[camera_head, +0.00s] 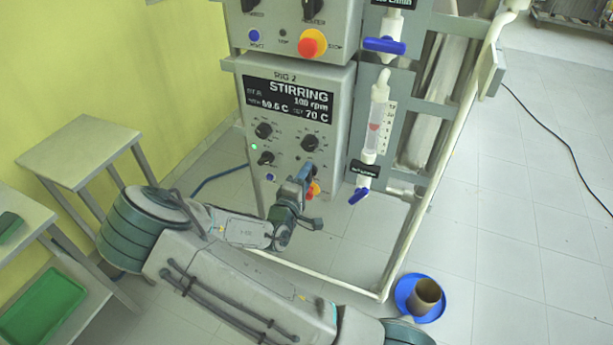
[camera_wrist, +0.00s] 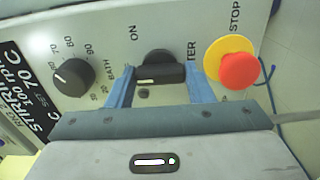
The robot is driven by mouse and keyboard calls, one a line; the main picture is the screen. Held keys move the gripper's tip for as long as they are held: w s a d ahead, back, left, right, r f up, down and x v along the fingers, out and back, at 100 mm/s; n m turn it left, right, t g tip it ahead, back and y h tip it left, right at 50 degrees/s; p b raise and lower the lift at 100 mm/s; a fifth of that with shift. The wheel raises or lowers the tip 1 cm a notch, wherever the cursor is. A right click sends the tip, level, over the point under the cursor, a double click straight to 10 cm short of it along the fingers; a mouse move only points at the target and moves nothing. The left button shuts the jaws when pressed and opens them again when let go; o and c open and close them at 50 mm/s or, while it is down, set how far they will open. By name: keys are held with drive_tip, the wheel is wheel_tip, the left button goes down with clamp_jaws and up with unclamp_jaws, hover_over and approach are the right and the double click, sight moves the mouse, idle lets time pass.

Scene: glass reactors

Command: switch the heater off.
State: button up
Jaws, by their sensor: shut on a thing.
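The heater switch is a black knob (camera_wrist: 160,70) with a raised bar and a white mark near its left end. In the wrist view, "ON" is printed to its upper left and "TER" shows beside it, the rest of the word covered. My gripper (camera_wrist: 160,88) is shut on this knob, one blue finger on each side of the bar. In the head view my gripper (camera_head: 308,176) is at the lower right of the Rig 2 control box (camera_head: 345,95) and hides the knob. The display (camera_head: 290,100) reads STIRRING, 100 rpm, set 70 C.
A red stop button (camera_wrist: 240,71) on a yellow base sits close to the right of my gripper. A bath dial (camera_wrist: 73,77) is on the left. A blue-handled valve (camera_head: 359,194) hangs right of the box. A blue dish (camera_head: 408,298) with a brown beaker stands on the floor.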

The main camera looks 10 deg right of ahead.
idle(0.5)
drive_tip(key=o, duration=1)
drive_tip(key=b+v, duration=0.2)
drive_tip(key=v, duration=1.2)
